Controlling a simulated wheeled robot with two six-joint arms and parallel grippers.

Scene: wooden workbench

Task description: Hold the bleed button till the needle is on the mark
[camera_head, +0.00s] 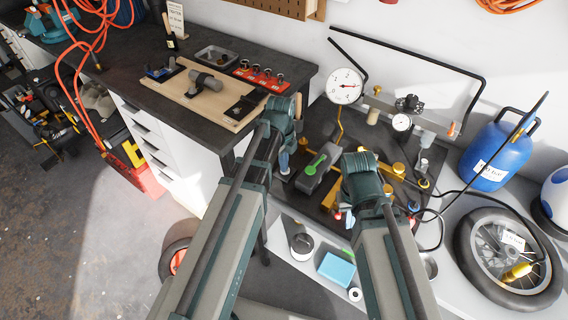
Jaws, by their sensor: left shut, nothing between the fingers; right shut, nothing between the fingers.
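A large round white gauge (345,85) with a red needle stands at the back of the dark bench panel. Its needle points right; the mark is too small to make out. A smaller gauge (402,123) sits on the pipework to its right. My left gripper (284,168) points down at the panel's left edge, shut and empty. My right gripper (346,217) is low over the panel's front, shut and empty, partly hidden by its own wrist.
A grey block with a green lever (318,165) lies between my grippers. Yellow fittings and black hoses crowd the panel's right. A wooden board (190,100) lies on the left bench.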

